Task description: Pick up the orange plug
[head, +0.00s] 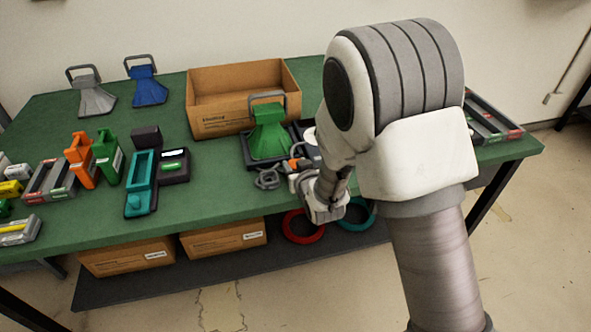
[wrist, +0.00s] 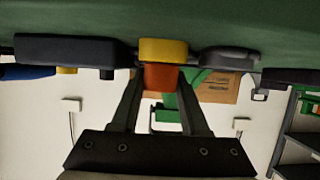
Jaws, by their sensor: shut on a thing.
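The orange plug (wrist: 160,77) sits between the two fingers of my gripper (wrist: 160,82) in the wrist view, with a yellow block (wrist: 163,50) directly against it. The fingers are shut on the plug's sides. In the head view my gripper is at the front edge of the table, partly hidden by my arm. A small orange part (head: 297,150) shows beside a grey coiled cable (head: 267,180); I cannot tell there whether it is the held plug.
A cardboard box (head: 215,122) stands at the back. A teal device (head: 140,185) and orange and green holders (head: 82,160) stand to the left. The table's front middle is clear.

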